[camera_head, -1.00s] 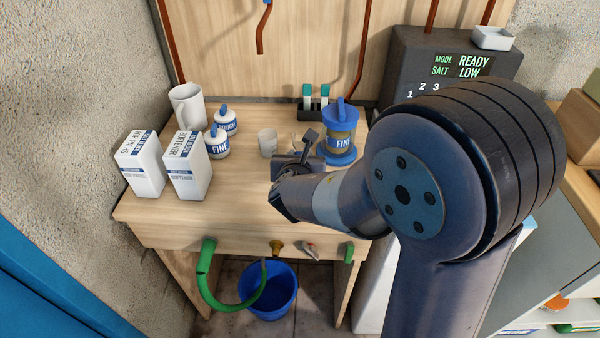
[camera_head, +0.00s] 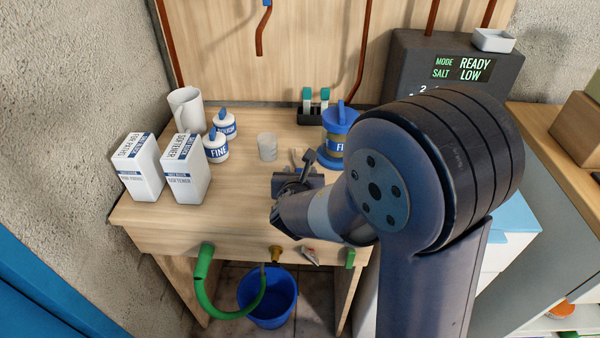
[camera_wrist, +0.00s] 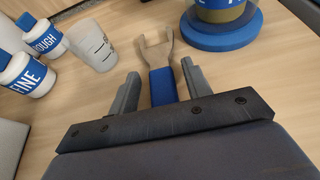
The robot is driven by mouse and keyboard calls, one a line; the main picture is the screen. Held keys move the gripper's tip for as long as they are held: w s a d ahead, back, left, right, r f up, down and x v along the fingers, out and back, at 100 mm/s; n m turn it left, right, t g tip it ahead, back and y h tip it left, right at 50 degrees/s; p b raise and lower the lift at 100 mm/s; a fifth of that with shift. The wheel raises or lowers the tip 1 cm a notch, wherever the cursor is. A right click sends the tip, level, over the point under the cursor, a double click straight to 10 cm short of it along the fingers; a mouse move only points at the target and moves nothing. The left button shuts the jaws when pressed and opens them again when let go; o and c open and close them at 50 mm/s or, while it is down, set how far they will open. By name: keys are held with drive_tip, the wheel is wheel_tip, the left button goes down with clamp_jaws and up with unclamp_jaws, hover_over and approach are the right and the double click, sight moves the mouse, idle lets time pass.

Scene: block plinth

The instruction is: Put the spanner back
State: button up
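The spanner (camera_wrist: 163,86) shows in the wrist view, with a blue handle and a pale metal open jaw pointing away from me over the wooden bench top (camera_head: 240,205). My gripper (camera_wrist: 162,80) is open, with one finger on each side of the blue handle. A gap shows on the left of the handle and a narrower one on the right. In the head view my gripper (camera_head: 298,172) hides most of the spanner. I cannot tell whether the spanner rests flat on the bench.
A blue-based jar (camera_head: 335,133) stands just beyond the spanner, right. A clear cup (camera_head: 267,147), two small labelled jars (camera_head: 216,146), a white jug (camera_head: 187,108) and softener boxes (camera_head: 186,168) stand left. A rack with teal pieces (camera_head: 315,106) is behind.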

drive_tip(key=shift+r, duration=0.2)
drive_tip(key=shift+s+a+r, duration=0.1)
drive_tip(key=shift+s+r, duration=0.05)
drive_tip(key=shift+s, duration=0.15)
drive_tip(key=p+v, duration=0.2)
drive_tip(key=v, duration=0.9)
drive_tip(key=shift+s, duration=0.2)
drive_tip(key=x, duration=0.4)
drive_tip(key=b+x, duration=0.1)
drive_tip(key=x, duration=0.3)
drive_tip(key=b+x, duration=0.1)
drive_tip(key=x, duration=0.3)
drive_tip(key=shift+w+f, duration=0.2)
drive_tip(key=shift+f, duration=0.25)
drive_tip(key=shift+r+p, duration=0.4)
drive_tip(key=shift+r, duration=0.4)
drive_tip(key=shift+s+r, duration=0.1)
drive_tip(key=shift+r, duration=0.4)
